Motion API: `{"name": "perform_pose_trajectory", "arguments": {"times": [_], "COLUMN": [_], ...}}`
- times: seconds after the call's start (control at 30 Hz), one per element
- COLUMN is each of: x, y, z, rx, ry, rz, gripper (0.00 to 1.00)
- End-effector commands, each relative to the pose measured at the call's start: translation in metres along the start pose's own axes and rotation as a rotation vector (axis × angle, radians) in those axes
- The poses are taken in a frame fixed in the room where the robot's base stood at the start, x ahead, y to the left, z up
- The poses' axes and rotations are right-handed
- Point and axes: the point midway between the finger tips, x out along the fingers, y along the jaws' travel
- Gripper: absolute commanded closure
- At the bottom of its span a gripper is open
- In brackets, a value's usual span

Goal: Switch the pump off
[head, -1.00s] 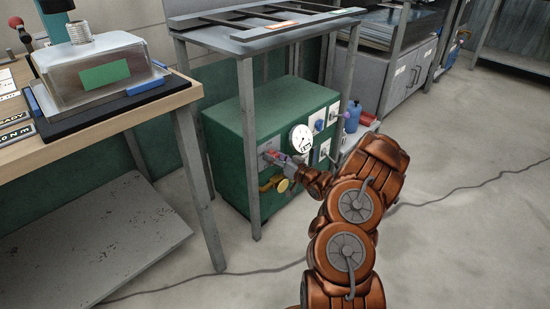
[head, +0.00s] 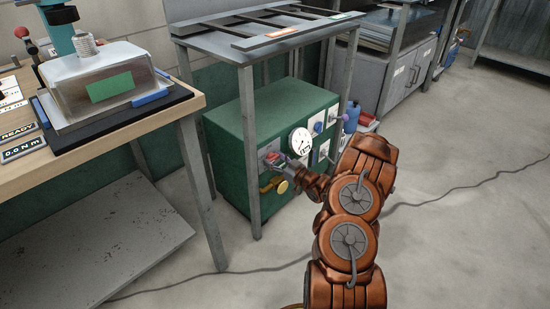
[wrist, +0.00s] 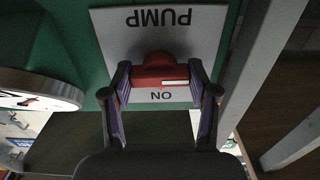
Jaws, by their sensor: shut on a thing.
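The pump switch is a red knob (wrist: 155,72) on a white plate (wrist: 118,32) marked PUMP, seen upside down in the wrist view. A white mark lies level along the knob's right part, just above the word ON in the picture. My gripper (wrist: 160,84) has one finger on each side of the knob and is shut on it. In the head view, my gripper (head: 282,164) is at the front of the green cabinet (head: 226,150), where it largely hides the knob.
A round white gauge (head: 301,141) is right of my gripper, and a yellow-brown pipe fitting (head: 274,185) is just below. A grey frame leg (head: 249,150) stands close on the left. Open floor (head: 450,220) lies to the right.

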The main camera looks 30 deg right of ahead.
Motion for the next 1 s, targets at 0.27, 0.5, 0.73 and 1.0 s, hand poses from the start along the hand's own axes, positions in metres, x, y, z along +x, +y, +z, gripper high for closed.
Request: {"name": "perform_pose_trajectory", "arguments": {"times": [0.27,0.5,0.73,1.0], "x": [-0.0003,-0.0002,0.0,-0.0077], "y": [0.0006,0.0005,0.0002,0.0012], "z": [0.0007,0.0004,0.0002,-0.0001], "rx": [-0.006,-0.005,-0.005,-0.005], "ry": [0.0,0.0,0.001,0.001], "rz": [0.001,0.001,0.0,0.002], "gripper": [0.76,0.19,0.16,0.16]}}
